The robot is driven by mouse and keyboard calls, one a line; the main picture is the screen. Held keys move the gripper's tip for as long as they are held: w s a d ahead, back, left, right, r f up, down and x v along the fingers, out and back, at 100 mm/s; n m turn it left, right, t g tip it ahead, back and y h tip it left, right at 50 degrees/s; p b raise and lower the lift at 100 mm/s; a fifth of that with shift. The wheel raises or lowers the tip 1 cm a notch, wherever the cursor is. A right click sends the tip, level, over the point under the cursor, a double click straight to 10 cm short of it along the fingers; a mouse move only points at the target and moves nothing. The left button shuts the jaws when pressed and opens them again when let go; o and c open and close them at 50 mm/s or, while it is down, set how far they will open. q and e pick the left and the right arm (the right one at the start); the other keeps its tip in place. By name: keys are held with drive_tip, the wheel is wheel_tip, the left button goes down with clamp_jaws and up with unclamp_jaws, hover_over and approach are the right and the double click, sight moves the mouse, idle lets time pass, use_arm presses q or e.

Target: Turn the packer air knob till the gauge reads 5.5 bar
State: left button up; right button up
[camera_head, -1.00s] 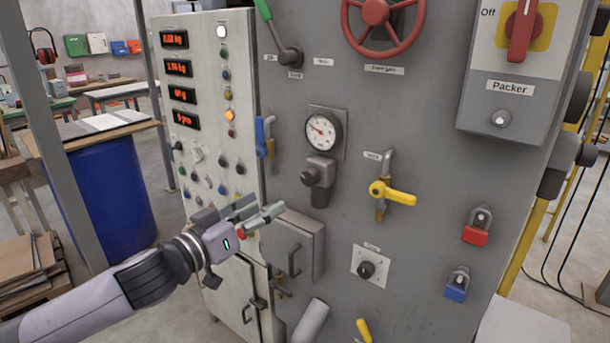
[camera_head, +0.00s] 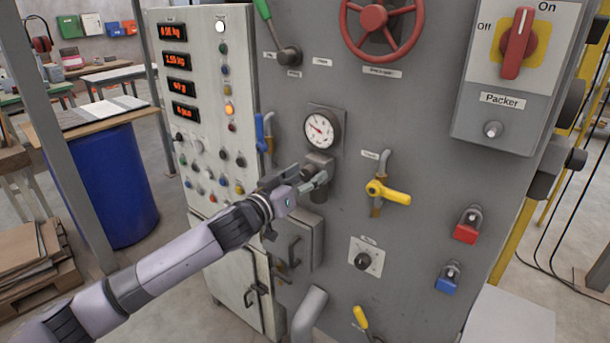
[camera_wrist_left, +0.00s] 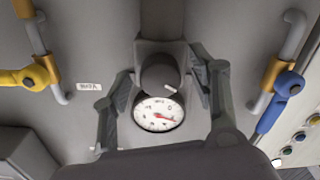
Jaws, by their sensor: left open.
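The round pressure gauge (camera_head: 321,129), with a white dial and a red needle, sits on the grey panel. Its needle points to the upper left in the head view; its numbers are too small to read. Below it is the grey regulator body (camera_head: 319,162) with the dark air knob, mostly hidden behind my left gripper (camera_head: 311,179). In the left wrist view, turned over, the knob (camera_wrist_left: 158,74) with a pale mark stands above the gauge (camera_wrist_left: 158,114). My left gripper (camera_wrist_left: 163,78) is open, its fingers on either side of the knob; contact cannot be told. My right gripper is out of view.
A yellow-handled valve (camera_head: 388,191) is right of the regulator and a blue-handled valve (camera_head: 260,133) is left of it. A grey box (camera_head: 298,240) with a handle juts out below. A small black knob (camera_head: 362,261) is lower right. The Packer switch (camera_head: 516,43) is upper right.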

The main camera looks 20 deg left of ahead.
use_arm(q)
drive_tip(key=c, duration=1.2)
drive_tip(key=shift+o, duration=0.2)
drive_tip(key=shift+m, duration=0.3)
drive_tip(key=shift+m+p, duration=0.7)
drive_tip(key=shift+m, duration=0.3)
drive_tip(key=m+p, duration=0.2)
drive_tip(key=m, duration=0.3)
drive_tip(key=shift+r, duration=0.1)
drive_tip(key=m+p, duration=0.1)
drive_tip(key=m, duration=0.5)
drive_tip(key=shift+p, duration=0.35)
drive_tip(key=shift+m+p, duration=0.5)
drive_tip(key=shift+m, duration=1.6)
